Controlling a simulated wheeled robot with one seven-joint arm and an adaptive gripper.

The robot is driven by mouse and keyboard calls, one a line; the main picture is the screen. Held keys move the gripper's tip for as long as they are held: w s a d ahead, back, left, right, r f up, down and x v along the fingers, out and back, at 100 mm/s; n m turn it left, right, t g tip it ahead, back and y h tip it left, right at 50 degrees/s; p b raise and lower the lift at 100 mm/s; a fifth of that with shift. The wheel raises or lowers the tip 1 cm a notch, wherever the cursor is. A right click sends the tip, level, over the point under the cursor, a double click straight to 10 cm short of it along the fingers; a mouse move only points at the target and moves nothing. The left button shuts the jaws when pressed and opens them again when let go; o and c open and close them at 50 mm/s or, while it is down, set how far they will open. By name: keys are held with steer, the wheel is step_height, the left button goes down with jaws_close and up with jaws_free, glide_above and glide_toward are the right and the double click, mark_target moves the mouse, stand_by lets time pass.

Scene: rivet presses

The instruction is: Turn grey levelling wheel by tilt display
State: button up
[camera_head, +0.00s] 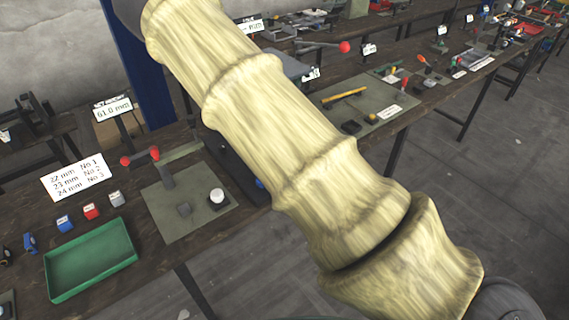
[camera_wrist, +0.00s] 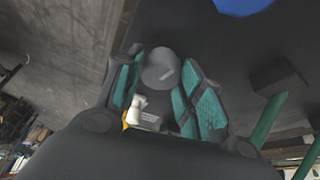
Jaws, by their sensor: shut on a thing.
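In the wrist view, my gripper (camera_wrist: 163,88) has its teal-padded fingers on either side of a dark grey round wheel (camera_wrist: 160,68), shut on it. The wheel has a small lighter mark on its face. A small white piece (camera_wrist: 138,104) and a dark part with faint print (camera_wrist: 149,117) lie just below it, between the fingers. The head view does not show my gripper or the wheel. I cannot make out a tilt reading in either view; a display in the head view (camera_head: 113,108) reads 61.0 mm.
A dark panel with a blue disc (camera_wrist: 242,4), a black block (camera_wrist: 281,76) and a green bar (camera_wrist: 268,119) are close on the right in the wrist view.

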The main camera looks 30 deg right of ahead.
stand_by(0.4)
steer(key=o, duration=1)
steer(key=w+v, duration=0.1)
steer(key=v, duration=0.6)
steer(key=shift+s+r, duration=0.25)
steer(key=shift+s, duration=0.25)
steer(key=shift+a, duration=0.1)
